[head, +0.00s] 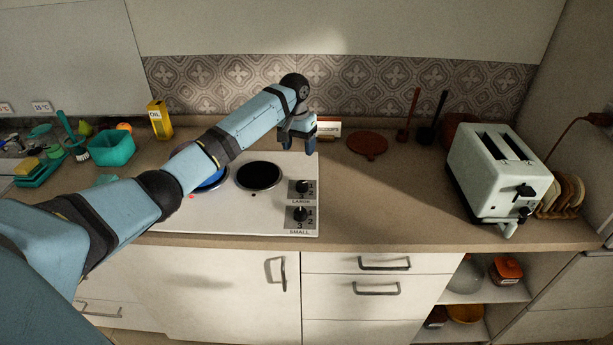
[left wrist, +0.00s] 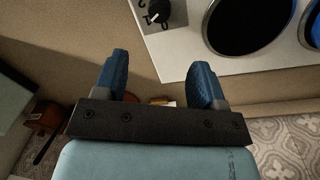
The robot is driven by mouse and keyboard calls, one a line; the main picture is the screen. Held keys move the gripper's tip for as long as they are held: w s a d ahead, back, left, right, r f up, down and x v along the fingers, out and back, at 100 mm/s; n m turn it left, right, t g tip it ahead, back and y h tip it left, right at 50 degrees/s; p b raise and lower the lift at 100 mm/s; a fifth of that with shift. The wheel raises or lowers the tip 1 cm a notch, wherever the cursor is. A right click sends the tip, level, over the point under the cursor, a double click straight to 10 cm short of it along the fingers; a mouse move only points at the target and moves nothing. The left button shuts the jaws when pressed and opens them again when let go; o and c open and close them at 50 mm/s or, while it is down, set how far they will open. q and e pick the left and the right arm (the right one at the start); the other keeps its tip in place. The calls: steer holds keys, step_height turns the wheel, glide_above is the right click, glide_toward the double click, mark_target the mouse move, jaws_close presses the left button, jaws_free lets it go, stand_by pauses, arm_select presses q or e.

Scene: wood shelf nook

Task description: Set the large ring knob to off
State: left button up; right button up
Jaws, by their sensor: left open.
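The large ring knob (head: 303,186) is a black dial on the right side of the white hob (head: 235,223), above the word LARGE. It also shows at the top edge of the left wrist view (left wrist: 157,11), partly cut off, with a white pointer mark; which setting it points at is too small to tell. The small knob (head: 300,214) sits just in front of it. My left gripper (head: 298,144) is open and empty over the back right corner of the hob, behind the large knob and apart from it. Its two blue fingers (left wrist: 158,63) show in the left wrist view. My right gripper is out of view.
My left arm crosses the hob and partly hides the left burner. The right burner (head: 259,176) is bare. A small sign (head: 328,129) stands behind the gripper.

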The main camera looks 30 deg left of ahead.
mark_target(302, 183)
arm_select(q)
steer(key=f, duration=0.8)
steer(key=d+f, duration=0.1)
steer(key=f, duration=0.4)
steer(key=shift+f+p, duration=0.1)
steer(key=shift+p, duration=0.2)
steer(key=shift+c, duration=0.2)
steer(key=c, duration=0.9)
